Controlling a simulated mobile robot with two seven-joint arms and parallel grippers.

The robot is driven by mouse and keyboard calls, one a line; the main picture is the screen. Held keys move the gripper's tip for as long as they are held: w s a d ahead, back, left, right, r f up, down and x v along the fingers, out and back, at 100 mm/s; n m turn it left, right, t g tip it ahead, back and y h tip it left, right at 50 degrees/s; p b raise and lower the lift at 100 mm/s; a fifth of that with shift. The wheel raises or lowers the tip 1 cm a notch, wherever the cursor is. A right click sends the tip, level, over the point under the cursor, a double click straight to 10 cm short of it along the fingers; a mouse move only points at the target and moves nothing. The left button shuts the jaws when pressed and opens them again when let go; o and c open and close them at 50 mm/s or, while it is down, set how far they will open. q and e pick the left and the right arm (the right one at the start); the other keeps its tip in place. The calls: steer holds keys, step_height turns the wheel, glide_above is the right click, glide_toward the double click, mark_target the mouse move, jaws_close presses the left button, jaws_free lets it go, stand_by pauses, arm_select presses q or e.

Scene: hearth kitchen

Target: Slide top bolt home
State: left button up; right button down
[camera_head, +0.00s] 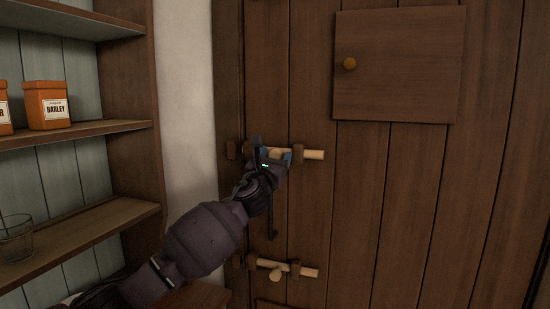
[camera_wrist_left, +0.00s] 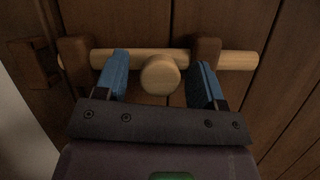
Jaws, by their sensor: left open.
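The top bolt (camera_head: 315,155) is a pale wooden rod lying level across the dark plank door, held in dark brackets. In the left wrist view the top bolt (camera_wrist_left: 233,60) has a round knob (camera_wrist_left: 160,75) at its middle. Its left end sticks out a little past the left bracket (camera_wrist_left: 76,66), close to the dark keeper (camera_wrist_left: 33,66) on the frame side. My left gripper (camera_head: 276,157) is at the bolt, open, with one blue finger on each side of the knob and gaps between. The left gripper (camera_wrist_left: 161,62) partly covers the rod. My right gripper is out of view.
A second bolt (camera_head: 304,271) with a knob sits lower on the door. A small hatch (camera_head: 400,75) with a brass-coloured knob is up to the right. Shelves (camera_head: 75,133) on the left hold an orange barley box (camera_head: 46,104) and a glass (camera_head: 16,240).

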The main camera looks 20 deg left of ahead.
arm_select(q)
jaws_close()
steer(key=a, duration=0.4)
steer(key=shift+w+a, duration=0.15)
steer(key=shift+a, duration=0.25)
steer(key=shift+c, duration=1.6)
jaws_free()
steer(key=o, duration=0.3)
steer(key=shift+a, duration=0.2)
steer(key=shift+d, duration=0.15)
